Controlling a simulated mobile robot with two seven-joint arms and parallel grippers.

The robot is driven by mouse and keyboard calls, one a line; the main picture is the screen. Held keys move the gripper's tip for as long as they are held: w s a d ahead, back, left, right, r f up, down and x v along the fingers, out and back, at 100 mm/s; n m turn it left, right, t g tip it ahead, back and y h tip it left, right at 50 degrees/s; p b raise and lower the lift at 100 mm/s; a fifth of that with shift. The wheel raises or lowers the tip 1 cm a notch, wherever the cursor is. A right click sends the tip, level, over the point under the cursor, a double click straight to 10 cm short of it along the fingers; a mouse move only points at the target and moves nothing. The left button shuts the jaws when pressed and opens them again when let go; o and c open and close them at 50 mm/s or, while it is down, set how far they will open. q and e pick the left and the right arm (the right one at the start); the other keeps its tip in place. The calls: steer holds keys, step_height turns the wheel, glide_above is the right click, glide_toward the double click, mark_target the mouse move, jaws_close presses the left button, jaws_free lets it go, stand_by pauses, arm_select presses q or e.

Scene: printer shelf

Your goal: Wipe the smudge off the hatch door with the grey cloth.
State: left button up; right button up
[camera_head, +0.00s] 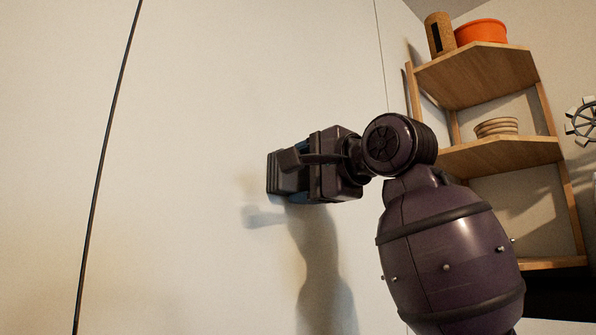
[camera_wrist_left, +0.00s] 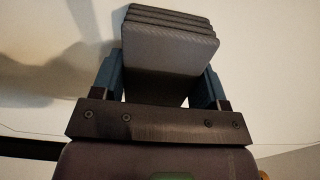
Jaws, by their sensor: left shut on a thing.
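The hatch door (camera_head: 190,110) is a large cream panel filling the left and middle of the head view, between a dark seam and a thinner one. My left gripper (camera_head: 291,172) is in front of it, right of the panel's middle. It is shut on the grey cloth (camera_wrist_left: 168,55), a folded ribbed pad held between blue fingers in the left wrist view. The cloth also shows as a dark block (camera_head: 273,174) in the head view, close to the panel; I cannot tell whether it touches. No smudge stands out from the shadows. My right gripper is not in view.
A wooden corner shelf (camera_head: 490,155) stands at the right, with an orange bowl (camera_head: 482,32), a cork-coloured container (camera_head: 439,34) and stacked bowls (camera_head: 496,127). A spoked wheel (camera_head: 583,121) shows at the right edge. The panel left of the gripper is clear.

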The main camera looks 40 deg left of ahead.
mark_target(282, 191)
arm_select(q)
steer(key=shift+w+p, duration=0.35)
steer(key=shift+w, duration=1.15)
steer(key=w, duration=0.2)
steer(key=w+p, duration=0.1)
steer(key=shift+w+d, duration=0.3)
steer(key=shift+w, duration=0.05)
steer(key=shift+s+a+f+b, duration=0.15)
steer(key=shift+s+b, duration=0.4)
steer(key=shift+s, duration=0.8)
steer(key=shift+s+a+r+b, duration=0.15)
steer(key=shift+s+b, duration=0.4)
steer(key=shift+s, duration=0.75)
steer(key=shift+s+a+b, duration=0.2)
steer(key=shift+s+b, duration=0.45)
steer(key=shift+s, duration=2.2)
steer(key=shift+d, duration=0.1)
